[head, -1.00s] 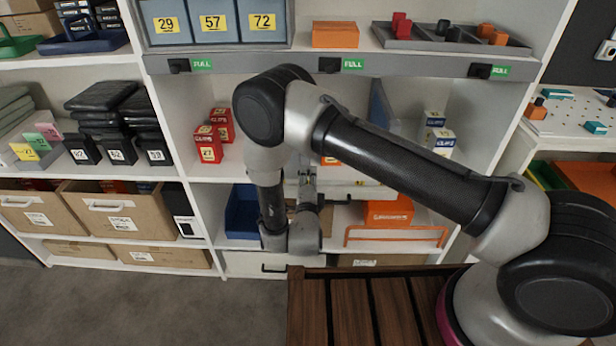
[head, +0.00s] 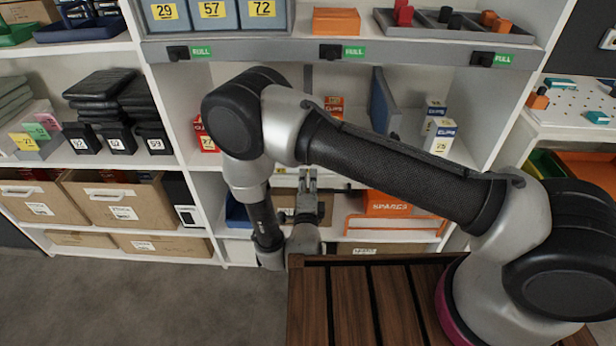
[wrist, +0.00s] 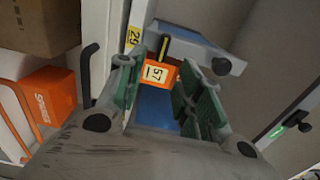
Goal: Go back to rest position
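My gripper (head: 308,182) is in front of the lower shelves in the head view, partly hidden behind my arm and small. In the wrist view my gripper (wrist: 161,72) shows two fingers with green pads, spread apart. An orange piece with a 57 label (wrist: 159,73) shows in the gap, with blue below it. It appears to lie beyond the fingers, and I see no clear grip on it. My arm is bent, its elbow raised in front of the middle shelf.
An orange SPARES box (head: 387,204) stands right of the gripper, behind an orange rail (head: 396,226). Red (head: 205,136) and white CLIPS boxes (head: 441,137) stand on the middle shelf. A slatted wooden deck (head: 345,305) lies below. Floor at lower left is clear.

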